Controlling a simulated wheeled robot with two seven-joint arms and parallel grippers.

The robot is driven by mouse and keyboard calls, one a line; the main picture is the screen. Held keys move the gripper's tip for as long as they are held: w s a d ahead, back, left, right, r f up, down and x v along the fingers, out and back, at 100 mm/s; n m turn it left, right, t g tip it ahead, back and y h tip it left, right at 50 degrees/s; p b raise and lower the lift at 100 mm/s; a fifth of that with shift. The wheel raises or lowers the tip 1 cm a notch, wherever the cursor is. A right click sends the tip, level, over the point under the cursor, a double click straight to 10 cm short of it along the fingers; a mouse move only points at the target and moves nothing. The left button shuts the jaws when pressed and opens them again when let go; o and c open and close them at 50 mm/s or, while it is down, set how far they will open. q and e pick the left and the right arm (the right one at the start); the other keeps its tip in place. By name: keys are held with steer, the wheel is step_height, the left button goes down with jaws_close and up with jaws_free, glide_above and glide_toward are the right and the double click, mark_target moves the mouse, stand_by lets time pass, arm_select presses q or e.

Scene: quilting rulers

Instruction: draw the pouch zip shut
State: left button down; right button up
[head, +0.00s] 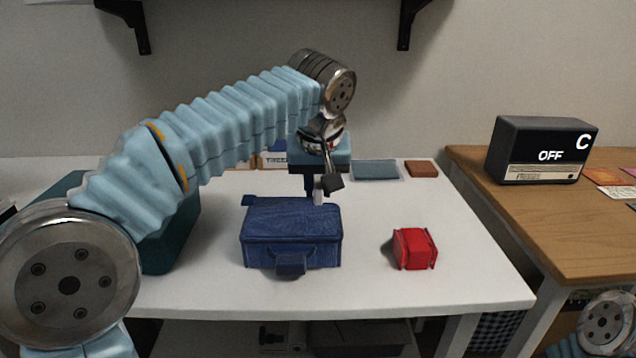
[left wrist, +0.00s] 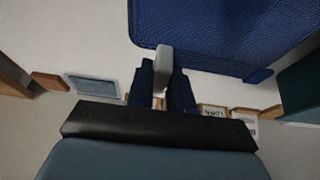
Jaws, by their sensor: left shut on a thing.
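The blue pouch (head: 292,222) stands on the white table, its top facing up and a tab handle at its front. It also fills the top right of the left wrist view (left wrist: 220,30). My left gripper (head: 314,192) points down at the pouch's back right corner. In the left wrist view its dark blue fingers (left wrist: 162,92) are shut on a light grey zip pull (left wrist: 163,65) at the pouch's edge. The pull shows small in the head view (head: 319,195). I cannot make out how far the zip is open. My right gripper is out of view.
A red block-like item (head: 414,248) sits right of the pouch. A dark teal box (head: 170,235) stands at left, partly behind my arm. A grey-blue flat piece (head: 376,170) and a brown block (head: 421,169) lie at the back. A black box (head: 540,150) marked OFF stands on the wooden table.

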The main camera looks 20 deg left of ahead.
arm_select(q)
steer(key=shift+w+d+r+p, duration=0.1)
steer(key=shift+d+r+p, duration=0.1)
steer(key=shift+d+p, duration=0.2)
steer(key=shift+d, duration=0.25)
steer(key=shift+f, duration=0.15)
steer(key=c, duration=1.1)
jaws_free()
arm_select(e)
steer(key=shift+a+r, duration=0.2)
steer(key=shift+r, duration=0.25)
arm_select(q)
steer(key=p+v, duration=0.3)
steer(key=v, duration=1)
steer(key=shift+r, duration=0.35)
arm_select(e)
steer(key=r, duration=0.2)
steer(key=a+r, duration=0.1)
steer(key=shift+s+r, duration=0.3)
